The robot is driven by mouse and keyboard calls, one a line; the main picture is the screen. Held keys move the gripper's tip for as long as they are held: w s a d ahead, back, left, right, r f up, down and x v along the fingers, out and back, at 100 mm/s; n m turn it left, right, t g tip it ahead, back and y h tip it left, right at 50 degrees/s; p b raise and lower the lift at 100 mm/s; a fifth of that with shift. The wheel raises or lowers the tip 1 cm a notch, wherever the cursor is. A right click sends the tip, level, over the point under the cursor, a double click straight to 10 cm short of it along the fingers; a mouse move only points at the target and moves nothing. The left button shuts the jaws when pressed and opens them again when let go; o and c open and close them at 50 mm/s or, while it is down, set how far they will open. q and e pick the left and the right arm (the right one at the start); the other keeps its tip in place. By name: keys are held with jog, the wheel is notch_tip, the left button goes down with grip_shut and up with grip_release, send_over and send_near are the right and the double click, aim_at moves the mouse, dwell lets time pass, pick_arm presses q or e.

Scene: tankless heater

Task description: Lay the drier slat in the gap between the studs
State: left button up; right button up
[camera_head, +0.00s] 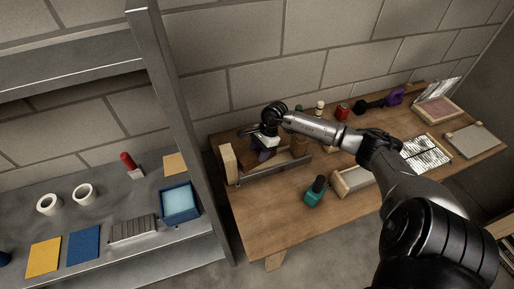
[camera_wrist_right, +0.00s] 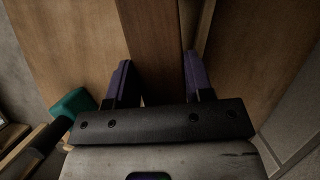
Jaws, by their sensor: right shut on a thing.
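My right gripper (camera_head: 266,150) is over the left part of the wooden table, among upright wooden pieces. In the right wrist view its two dark purple fingers (camera_wrist_right: 158,85) stand on either side of a brown wooden slat (camera_wrist_right: 150,45), and the gripper is shut on it. I cannot tell from these views whether this is the drier slat. A pale upright wood piece (camera_head: 228,161), perhaps a stud, stands to the left of the gripper. A brown upright piece (camera_head: 300,146) stands to its right. The arm and gripper hide much of the gap between them. My left gripper is not in view.
A thin grey bar (camera_head: 275,168) runs along the front of the upright pieces. A metal post (camera_head: 178,110) rises between the table and the left shelf, which holds a blue tray (camera_head: 180,216). The table's front left is clear.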

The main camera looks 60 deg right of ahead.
aim_at(257, 158)
jog(key=m, duration=0.1)
jog(key=w+m+t, duration=0.1)
jog(key=shift+d+r+m+h, duration=0.15)
jog(key=shift+d+m+h, duration=0.15)
jog(key=shift+d+h, duration=0.1)
jog(key=shift+w+m, duration=0.15)
jog(key=shift+m, duration=0.45)
notch_tip(257, 158, down, 5)
jog(key=b, duration=0.4)
jog(key=shift+f+b, duration=0.4)
jog(key=shift+b, duration=0.2)
